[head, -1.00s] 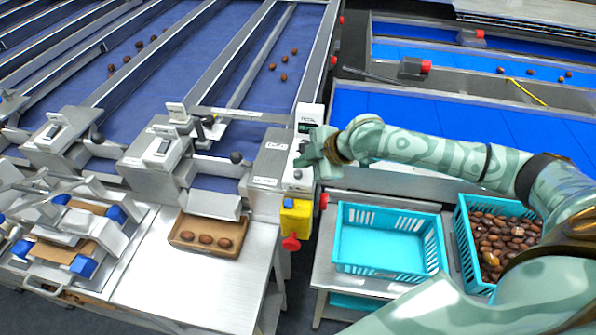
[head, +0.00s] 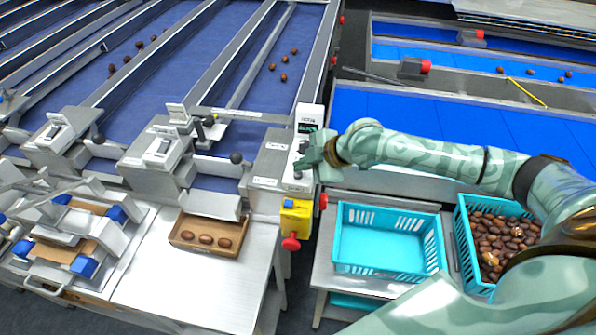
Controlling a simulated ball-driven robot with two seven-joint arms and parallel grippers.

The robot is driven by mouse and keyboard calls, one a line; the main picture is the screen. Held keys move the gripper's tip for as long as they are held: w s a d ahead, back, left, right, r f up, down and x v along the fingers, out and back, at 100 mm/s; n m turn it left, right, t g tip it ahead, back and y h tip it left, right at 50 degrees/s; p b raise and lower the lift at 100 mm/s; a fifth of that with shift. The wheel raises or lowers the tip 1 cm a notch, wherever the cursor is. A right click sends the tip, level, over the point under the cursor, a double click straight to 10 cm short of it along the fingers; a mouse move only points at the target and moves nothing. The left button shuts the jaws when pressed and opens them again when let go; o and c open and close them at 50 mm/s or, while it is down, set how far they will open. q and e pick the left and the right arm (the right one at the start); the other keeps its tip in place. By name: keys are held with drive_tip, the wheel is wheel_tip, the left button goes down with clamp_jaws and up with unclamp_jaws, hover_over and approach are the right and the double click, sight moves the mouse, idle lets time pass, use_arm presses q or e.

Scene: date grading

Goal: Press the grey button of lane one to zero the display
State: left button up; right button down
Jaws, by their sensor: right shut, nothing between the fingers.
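The white control box (head: 309,116) with a small dark display (head: 307,128) stands at the right end of lane one's metal housing, near the picture's middle. My right gripper (head: 300,165) is shut and empty, its fingertips at the front face of this box below the display. The grey button is not clearly visible; the fingers cover that part of the box, and I cannot tell whether they touch it. My left gripper is not in view.
A yellow box with a red knob (head: 291,242) hangs just below the control box. A cardboard tray with several dates (head: 228,250) sits under the lane outlet. An empty turquoise crate (head: 390,208) and a turquoise crate full of dates (head: 462,237) stand at right.

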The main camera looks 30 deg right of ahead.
sight(302, 178)
drive_tip(key=shift+f, duration=0.45)
idle(0.7)
drive_tip(key=shift+r+p, duration=0.9)
drive_tip(key=shift+p, duration=0.1)
drive_tip(key=shift+r, duration=0.1)
wheel_tip(302, 178, up, 5)
drive_tip(key=p, duration=0.5)
drive_tip(key=shift+p, duration=0.35)
